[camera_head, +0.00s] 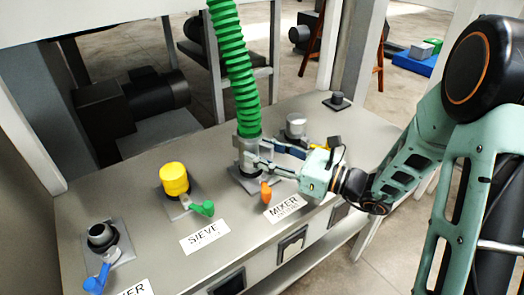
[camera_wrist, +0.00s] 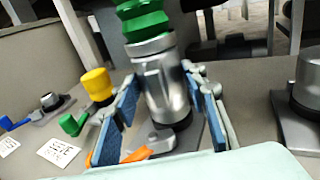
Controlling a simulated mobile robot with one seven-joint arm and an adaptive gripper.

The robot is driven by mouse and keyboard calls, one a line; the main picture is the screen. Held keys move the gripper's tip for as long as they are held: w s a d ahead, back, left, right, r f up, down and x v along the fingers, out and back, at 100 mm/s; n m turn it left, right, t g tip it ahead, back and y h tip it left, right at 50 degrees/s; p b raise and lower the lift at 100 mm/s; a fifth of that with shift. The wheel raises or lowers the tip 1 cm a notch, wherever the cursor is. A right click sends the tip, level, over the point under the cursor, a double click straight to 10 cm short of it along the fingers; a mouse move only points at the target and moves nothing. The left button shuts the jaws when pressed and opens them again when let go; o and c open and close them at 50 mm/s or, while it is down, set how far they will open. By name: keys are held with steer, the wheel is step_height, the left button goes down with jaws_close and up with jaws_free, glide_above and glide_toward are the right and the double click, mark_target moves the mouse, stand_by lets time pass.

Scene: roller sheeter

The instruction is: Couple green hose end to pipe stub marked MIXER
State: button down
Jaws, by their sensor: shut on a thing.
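The green hose (camera_head: 231,60) hangs from above and ends in a silver metal collar (camera_wrist: 160,80). My gripper (camera_head: 262,153) is shut on this collar, with a blue-padded finger on each side of it in the wrist view. The collar stands upright above the square base plate (camera_head: 243,183) behind the MIXER label (camera_head: 285,207). An orange lever (camera_head: 265,191) sits at the foot of that plate. The MIXER pipe stub is mostly hidden by the collar and fingers. I cannot tell how far the collar sits over it.
A yellow-capped stub (camera_head: 174,179) with a green lever (camera_head: 203,208) stands behind the SIEVE label (camera_head: 205,236). A dark-mouthed stub (camera_head: 101,236) with a blue lever (camera_head: 97,281) is at the far left. A silver stub (camera_head: 296,126) stands close behind my gripper.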

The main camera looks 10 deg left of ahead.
steer(key=c, duration=1.1)
jaws_free()
steer(key=shift+f, duration=0.15)
steer(key=v, duration=1.2)
